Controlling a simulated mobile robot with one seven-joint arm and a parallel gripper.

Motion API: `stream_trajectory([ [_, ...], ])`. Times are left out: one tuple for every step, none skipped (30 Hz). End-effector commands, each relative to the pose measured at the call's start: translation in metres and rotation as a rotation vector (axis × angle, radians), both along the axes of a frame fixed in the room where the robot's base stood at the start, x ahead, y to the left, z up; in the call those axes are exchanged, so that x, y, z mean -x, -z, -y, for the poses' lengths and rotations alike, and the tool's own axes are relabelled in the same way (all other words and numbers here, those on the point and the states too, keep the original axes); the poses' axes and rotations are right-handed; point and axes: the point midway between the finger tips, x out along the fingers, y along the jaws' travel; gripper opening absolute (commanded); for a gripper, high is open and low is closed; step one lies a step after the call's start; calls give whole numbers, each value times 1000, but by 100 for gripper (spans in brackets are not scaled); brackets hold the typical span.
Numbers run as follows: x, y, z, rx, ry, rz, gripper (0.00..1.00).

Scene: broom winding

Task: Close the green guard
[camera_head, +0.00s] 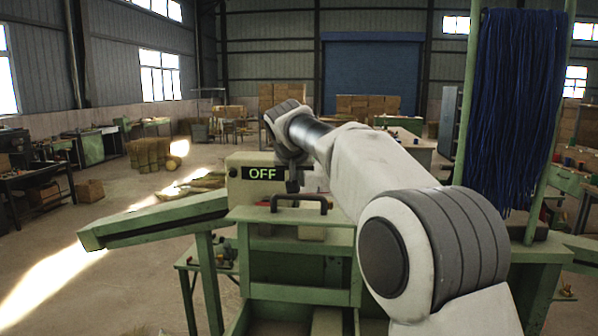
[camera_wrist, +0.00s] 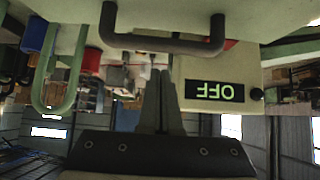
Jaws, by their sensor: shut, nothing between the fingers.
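The green guard (camera_head: 262,216) is a flat-topped green panel at the front of the machine, with open framework below it. Its black bar handle (camera_head: 298,198) stands along its top edge. In the wrist view, which is upside down, the handle (camera_wrist: 160,43) crosses near the top, against the pale green guard (camera_wrist: 170,14). My gripper (camera_head: 292,188) is above and just behind the handle in the head view. Its dark fingers (camera_wrist: 161,75) are together, empty, and point toward the handle. They appear apart from it; the exact gap is hard to judge.
A green machine box with an OFF display (camera_head: 263,173) stands close behind the handle. A sloping green arm (camera_head: 160,217) reaches left. Blue bristle strands (camera_head: 508,110) hang at the right between green posts. Open floor (camera_head: 40,240) lies at the left.

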Motion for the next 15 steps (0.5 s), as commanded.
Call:
stream_trajectory([
  [5, 3, 0, 1, -1, -1, 0],
  [7, 4, 0, 0, 0, -1, 0],
  [9, 5, -1, 0, 0, -1, 0],
  [11, 6, -1, 1, -1, -1, 0],
  [12, 7, -1, 1, -1, -1, 0],
  [14, 8, -1, 1, -1, -1, 0],
  [15, 8, -1, 1, -1, -1, 0],
  [16, 9, -1, 1, -1, -1, 0],
  [16, 9, -1, 0, 0, -1, 0],
  [17, 9, -1, 0, 0, -1, 0],
  [17, 9, -1, 0, 0, -1, 0],
  [17, 10, -1, 0, 0, -1, 0],
  [18, 10, -1, 0, 0, -1, 0],
  [18, 10, -1, 0, 0, -1, 0],
  [18, 10, -1, 0, 0, -1, 0],
])
